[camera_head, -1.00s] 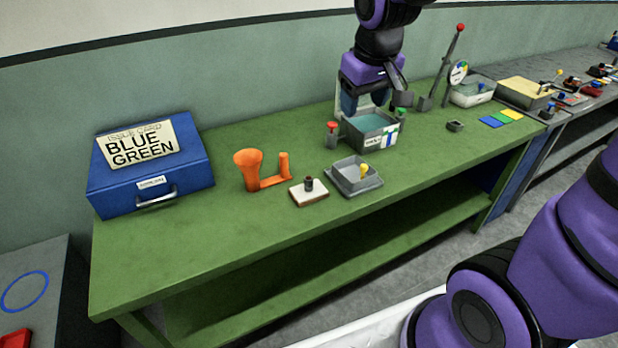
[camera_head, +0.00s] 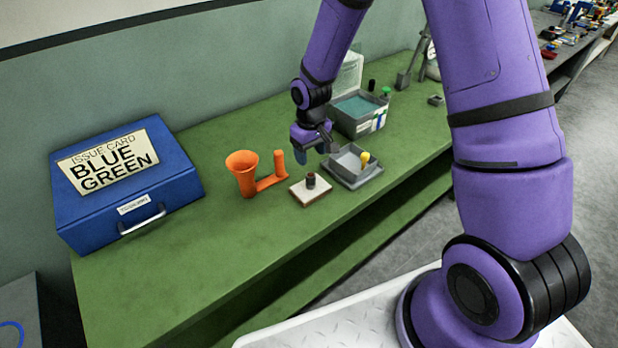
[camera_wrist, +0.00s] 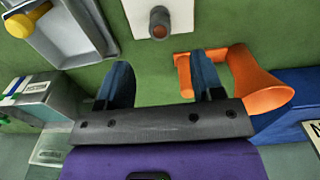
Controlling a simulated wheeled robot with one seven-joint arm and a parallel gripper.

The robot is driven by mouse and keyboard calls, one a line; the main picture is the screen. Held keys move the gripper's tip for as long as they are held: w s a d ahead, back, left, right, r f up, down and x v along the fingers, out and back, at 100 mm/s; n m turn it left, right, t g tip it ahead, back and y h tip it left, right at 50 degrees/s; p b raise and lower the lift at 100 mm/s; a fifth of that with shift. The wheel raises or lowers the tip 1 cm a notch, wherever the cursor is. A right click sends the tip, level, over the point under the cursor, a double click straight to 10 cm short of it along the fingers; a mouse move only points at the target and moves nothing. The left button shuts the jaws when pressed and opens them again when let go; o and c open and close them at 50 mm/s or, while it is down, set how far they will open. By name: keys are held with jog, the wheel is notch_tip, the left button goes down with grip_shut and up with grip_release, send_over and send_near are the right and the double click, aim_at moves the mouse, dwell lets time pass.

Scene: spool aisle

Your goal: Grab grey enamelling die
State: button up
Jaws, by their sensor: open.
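A small dark grey cylinder, which looks like the enamelling die (camera_head: 311,179), stands upright on a white plate (camera_head: 299,195) on the green bench. In the wrist view the die (camera_wrist: 159,18) shows grey with a reddish-brown end, at the top centre on its white plate (camera_wrist: 183,13). My gripper (camera_head: 316,146) is above the bench, behind the die in the head view and apart from it. In the wrist view its two blue fingers (camera_wrist: 160,62) are spread with only bench between them, and the die lies beyond their tips.
An orange funnel-shaped holder (camera_head: 243,176) stands left of the plate. A grey tray (camera_head: 350,178) with a yellow knob (camera_head: 365,157) is close on its right. A grey bin (camera_head: 343,122) stands behind. A blue case (camera_head: 100,205) is at left. The front of the green bench (camera_head: 215,245) is clear.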

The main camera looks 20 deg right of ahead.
aim_at(311, 174)
jog(key=shift+w+f, duration=0.1)
jog(key=shift+f, duration=5.45)
jog(key=c, duration=1)
jog(key=shift+r, duration=0.2)
